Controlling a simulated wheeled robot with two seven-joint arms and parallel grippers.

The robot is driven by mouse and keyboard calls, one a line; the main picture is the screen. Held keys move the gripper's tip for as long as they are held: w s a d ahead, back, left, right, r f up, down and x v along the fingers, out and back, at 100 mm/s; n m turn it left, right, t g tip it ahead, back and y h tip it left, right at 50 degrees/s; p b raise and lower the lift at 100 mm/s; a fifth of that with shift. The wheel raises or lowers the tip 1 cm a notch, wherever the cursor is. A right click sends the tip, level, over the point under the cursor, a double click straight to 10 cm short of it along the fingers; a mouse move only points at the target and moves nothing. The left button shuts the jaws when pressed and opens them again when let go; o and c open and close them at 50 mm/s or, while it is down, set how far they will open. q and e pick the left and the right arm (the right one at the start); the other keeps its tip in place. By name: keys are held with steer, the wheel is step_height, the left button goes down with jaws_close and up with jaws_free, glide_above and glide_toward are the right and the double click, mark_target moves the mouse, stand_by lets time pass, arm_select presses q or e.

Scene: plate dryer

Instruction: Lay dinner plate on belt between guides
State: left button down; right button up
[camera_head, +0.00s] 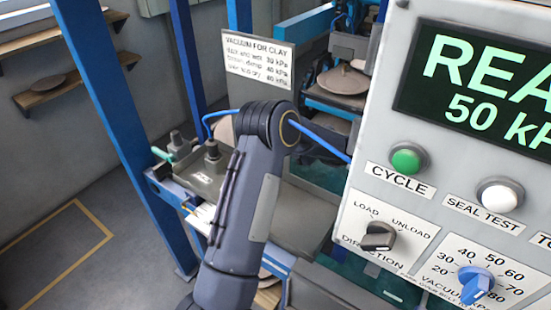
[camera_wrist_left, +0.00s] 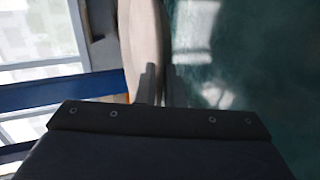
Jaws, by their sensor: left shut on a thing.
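My left gripper (camera_wrist_left: 160,88) shows in the left wrist view, with its two fingers shut on a beige dinner plate (camera_wrist_left: 145,35) seen nearly edge-on. A dark teal surface (camera_wrist_left: 245,55), which looks like the belt, fills the right of that view beside the plate. In the head view my left arm rises through the middle, and its gripper is hidden. A strip of teal surface (camera_head: 385,287) shows below the control panel. I cannot make out the guides. My right gripper is in neither view.
A large control panel (camera_head: 400,125) reading 50 kPa blocks the right of the head view. A blue post (camera_head: 105,110) stands at the left. A round clay piece (camera_head: 343,80) sits on the machinery behind. A sign (camera_head: 258,62) about vacuum hangs at the back. Open floor lies lower left.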

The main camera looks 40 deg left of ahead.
arm_select(q)
step_height(320, 180, down, 8)
steer(key=shift+a+r+p, duration=0.1)
steer(key=shift+r+p, duration=0.15)
steer(key=shift+p, duration=0.2)
steer(key=shift+f, duration=0.2)
steer(key=c, duration=1.8)
jaws_free()
